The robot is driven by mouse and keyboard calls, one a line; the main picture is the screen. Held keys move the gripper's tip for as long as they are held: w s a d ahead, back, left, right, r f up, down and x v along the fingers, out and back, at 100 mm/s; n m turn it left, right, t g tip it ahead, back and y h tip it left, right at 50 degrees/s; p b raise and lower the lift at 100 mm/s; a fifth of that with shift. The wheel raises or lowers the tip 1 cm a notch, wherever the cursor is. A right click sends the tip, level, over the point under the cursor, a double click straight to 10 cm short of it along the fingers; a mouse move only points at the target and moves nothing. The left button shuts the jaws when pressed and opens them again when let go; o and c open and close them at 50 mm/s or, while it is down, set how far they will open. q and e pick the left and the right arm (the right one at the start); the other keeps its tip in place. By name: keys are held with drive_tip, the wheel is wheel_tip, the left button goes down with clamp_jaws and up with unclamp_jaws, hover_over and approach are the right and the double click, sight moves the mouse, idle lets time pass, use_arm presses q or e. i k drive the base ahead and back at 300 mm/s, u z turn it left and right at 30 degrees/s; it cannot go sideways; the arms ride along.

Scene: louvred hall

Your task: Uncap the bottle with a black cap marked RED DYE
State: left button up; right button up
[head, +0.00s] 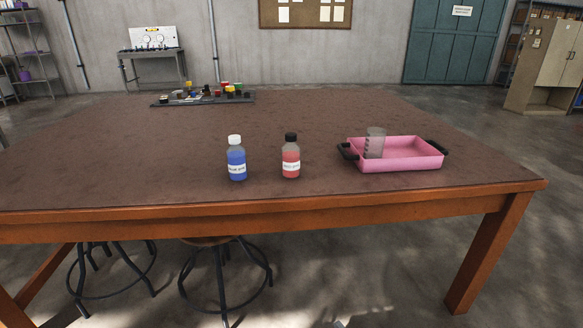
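A small bottle of red liquid with a black cap, the red dye bottle (290,160), stands upright on the brown table near its front edge. Its cap (291,137) sits on the bottle's top. Its white label is too small to read clearly. A bottle of blue liquid with a white cap, the blue dye bottle (236,162), stands upright to its left, apart from it. Neither of my grippers shows in the head view.
A pink tray (408,163) with black handles stands to the right, with a clear beaker (375,143) in it. A dark board (202,99) with several small coloured items lies at the back left. The table (120,165) is otherwise bare. Stools (222,280) stand below.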

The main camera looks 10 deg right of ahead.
sight(290, 151)
drive_tip(key=z, duration=2.4)
drive_tip(key=i, duration=1.95)
drive_tip(key=u, duration=3.6)
